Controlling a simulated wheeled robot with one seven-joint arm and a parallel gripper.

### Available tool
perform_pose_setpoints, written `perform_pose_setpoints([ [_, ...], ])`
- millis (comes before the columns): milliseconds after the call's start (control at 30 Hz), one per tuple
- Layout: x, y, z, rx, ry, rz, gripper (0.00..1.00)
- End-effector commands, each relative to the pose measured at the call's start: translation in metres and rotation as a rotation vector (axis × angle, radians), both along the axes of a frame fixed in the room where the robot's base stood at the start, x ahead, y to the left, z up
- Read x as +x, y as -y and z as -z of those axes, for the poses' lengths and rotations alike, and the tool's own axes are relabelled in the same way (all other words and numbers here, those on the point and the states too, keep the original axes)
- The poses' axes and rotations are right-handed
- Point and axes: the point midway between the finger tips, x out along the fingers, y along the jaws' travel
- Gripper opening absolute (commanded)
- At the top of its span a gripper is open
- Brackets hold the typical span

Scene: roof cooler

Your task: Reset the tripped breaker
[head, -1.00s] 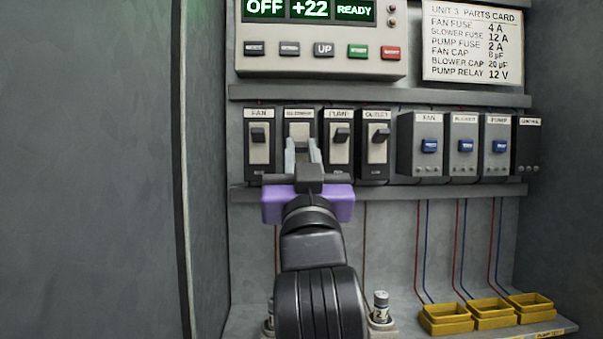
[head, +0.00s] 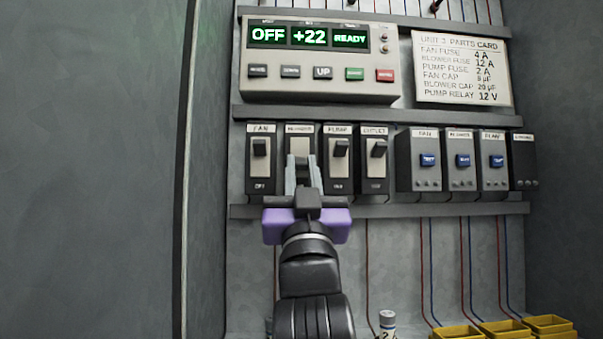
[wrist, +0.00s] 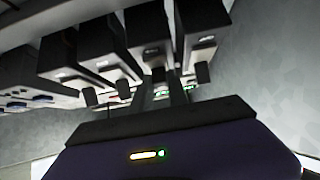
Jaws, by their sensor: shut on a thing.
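The row of breakers hangs on the grey panel, with fan (head: 261,172), blower (head: 300,139), pump (head: 339,174) and outlet (head: 376,174) from left to right. The fan, pump and outlet levers stick out from the upper part of their faces. My gripper (head: 303,163) is in front of the blower breaker, its fingers closed on that lever; the fingers hide most of the lever in the head view. In the wrist view my gripper (wrist: 163,92) reaches the blower breaker (wrist: 146,28), between the fan breaker (wrist: 203,22) and the pump breaker (wrist: 97,45).
A control unit (head: 320,90) above reads OFF, +22 and READY. A parts card (head: 462,68) hangs beside it. Relays with blue fronts (head: 427,160) stand right of the breakers. Yellow bins (head: 457,336) sit below. A grey wall (head: 110,170) closes the left side.

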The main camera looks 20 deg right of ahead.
Motion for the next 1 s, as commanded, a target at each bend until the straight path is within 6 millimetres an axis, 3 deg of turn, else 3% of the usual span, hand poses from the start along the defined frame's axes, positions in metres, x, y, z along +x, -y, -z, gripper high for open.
perform_pose_setpoints([
  [33, 0.000, 0.000, 0.000, 0.000, 0.000, 0.000, 0.26],
  [100, 0.000, 0.000, 0.000, 0.000, 0.000, 0.000, 0.39],
  [133, 0.000, 0.000, 0.000, 0.000, 0.000, 0.000, 0.42],
  [467, -0.001, -0.001, 0.002, 0.000, -0.001, -0.001, 0.42],
  [1000, -0.047, -0.016, 0.055, 0.000, -0.001, -0.001, 0.42],
])
